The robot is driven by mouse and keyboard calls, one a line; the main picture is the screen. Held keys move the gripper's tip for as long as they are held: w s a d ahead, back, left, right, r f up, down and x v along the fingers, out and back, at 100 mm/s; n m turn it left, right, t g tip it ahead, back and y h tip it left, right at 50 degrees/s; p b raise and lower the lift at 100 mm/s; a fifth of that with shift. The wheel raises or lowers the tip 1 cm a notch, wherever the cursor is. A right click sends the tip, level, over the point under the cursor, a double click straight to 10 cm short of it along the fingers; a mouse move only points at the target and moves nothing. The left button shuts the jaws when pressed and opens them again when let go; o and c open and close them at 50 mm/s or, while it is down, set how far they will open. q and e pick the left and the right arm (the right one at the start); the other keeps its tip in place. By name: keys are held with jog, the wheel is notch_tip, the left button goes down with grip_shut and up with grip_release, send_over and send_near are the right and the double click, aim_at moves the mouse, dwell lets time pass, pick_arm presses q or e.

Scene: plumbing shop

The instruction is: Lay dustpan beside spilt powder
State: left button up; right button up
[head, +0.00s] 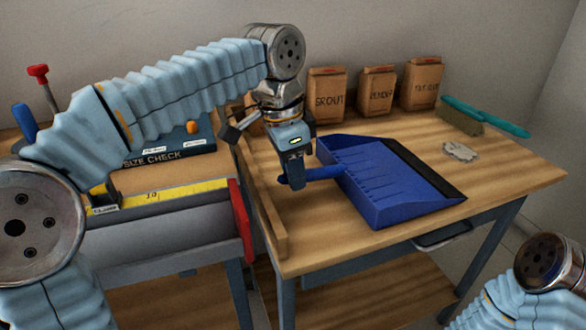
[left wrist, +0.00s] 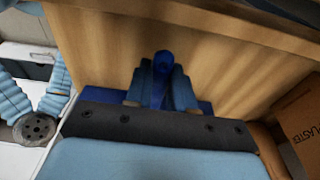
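The blue dustpan (head: 385,185) has a dark front lip and lies over the near-middle of the wooden table, its handle pointing left. I cannot tell whether it rests fully on the wood. My left gripper (head: 298,180) is at the handle. In the left wrist view the gripper's fingers (left wrist: 162,92) sit close against both sides of the blue handle (left wrist: 163,62), with the pan mostly hidden behind the gripper. The spilt powder (head: 460,151) is a small whitish patch on the table, right of the dustpan and apart from it. My right gripper is out of view; only part of its arm shows.
A brush (head: 462,118) with a teal handle lies behind the powder. Paper bags, including a grout bag (head: 326,96), stand along the back wall. A wooden ledge (head: 262,205) edges the table's left side. A second bench with a yellow rule (head: 160,195) stands left.

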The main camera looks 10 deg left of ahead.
pick_arm(q)
jog(key=o, duration=0.5)
jog(key=shift+f, duration=0.15)
jog(key=r+p, duration=0.1)
jog(key=r, duration=0.3)
jog(key=a+r+p, duration=0.1)
jog(key=r, duration=0.4)
jog(key=s+r+p, duration=0.1)
jog(key=r+p, duration=0.1)
jog(key=r, duration=0.2)
jog(key=shift+a+r, duration=0.35)
